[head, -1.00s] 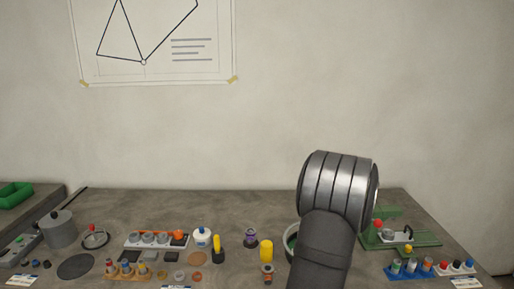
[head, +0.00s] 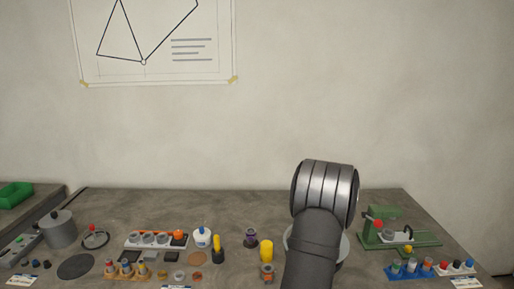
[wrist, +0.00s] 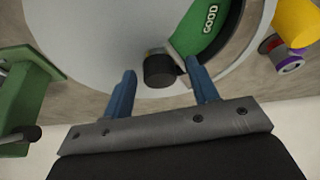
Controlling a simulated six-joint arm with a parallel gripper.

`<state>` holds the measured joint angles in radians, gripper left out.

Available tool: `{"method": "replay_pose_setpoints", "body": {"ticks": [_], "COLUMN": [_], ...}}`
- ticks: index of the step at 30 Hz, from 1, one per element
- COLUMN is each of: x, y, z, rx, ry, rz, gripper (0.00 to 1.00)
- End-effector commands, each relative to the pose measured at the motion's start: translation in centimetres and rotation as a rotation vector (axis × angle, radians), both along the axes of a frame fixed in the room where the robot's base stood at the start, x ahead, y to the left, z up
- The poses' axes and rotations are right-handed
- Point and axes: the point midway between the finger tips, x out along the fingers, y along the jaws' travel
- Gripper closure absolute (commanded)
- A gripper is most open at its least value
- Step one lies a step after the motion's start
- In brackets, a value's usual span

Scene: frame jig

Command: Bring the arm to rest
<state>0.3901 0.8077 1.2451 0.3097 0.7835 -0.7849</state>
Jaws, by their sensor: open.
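My gripper (wrist: 161,66) shows in the wrist view as two blue fingers, open and apart, with nothing held between them. A short dark knob (wrist: 159,71) appears between the fingertips in the picture, on a large round grey disc (wrist: 90,40). I cannot tell how far the fingertips are from it. A green sector marked GOOD (wrist: 208,28) shows beside the knob. In the head view my arm stands right of centre and hides the gripper and most of this round thing; its pale rim (head: 344,248) shows beside my arm.
A green fixture (head: 405,238) stands right of my arm, near a blue rack (head: 408,272). A yellow cylinder (head: 266,250) and a purple-banded part (head: 250,237) stand to the left. Several small parts, racks and a grey pot (head: 59,229) fill the left side. The table's back strip is clear.

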Motion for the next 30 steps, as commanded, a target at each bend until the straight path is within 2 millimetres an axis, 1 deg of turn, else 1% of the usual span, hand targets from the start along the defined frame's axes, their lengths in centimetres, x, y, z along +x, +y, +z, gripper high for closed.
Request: {"method": "replay_pose_setpoints", "body": {"ticks": [21, 30], "x": [0.03, 0.02], "y": [0.23, 0.24], "z": [0.05, 0.05], "rx": [-0.001, 0.000], "ry": [-0.001, 0.000], "rz": [-0.398, -0.488], "gripper": [0.46, 0.46]}}
